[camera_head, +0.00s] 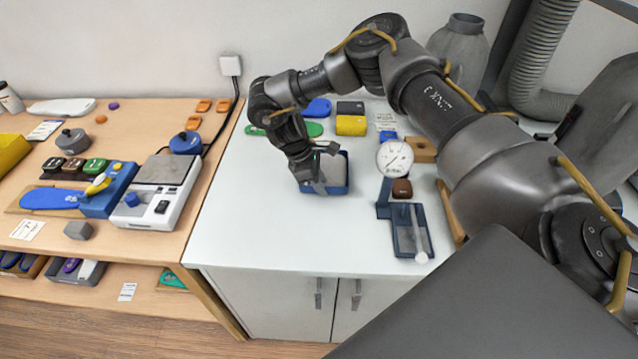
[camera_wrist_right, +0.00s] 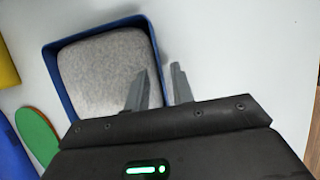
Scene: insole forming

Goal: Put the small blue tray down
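The small blue tray (camera_head: 325,190) is on the white worktop, towards its back, and appears to rest on it. A grey, rounded, fabric-like block lies inside it; the tray also shows in the wrist view (camera_wrist_right: 54,82). My right gripper (camera_head: 318,186) is low at the tray's near side. In the wrist view my right gripper (camera_wrist_right: 160,72) has one finger on the inner side of a tray wall and one outside. White shows between the wall and the outer finger, so the fingers look open. My left gripper is not in view.
A dial gauge (camera_head: 394,157) on a blue stand is right of the tray. A yellow block (camera_head: 351,125) and green insole (camera_head: 313,130) lie behind. The wooden bench (camera_head: 120,190) on the left holds a scale (camera_head: 160,190).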

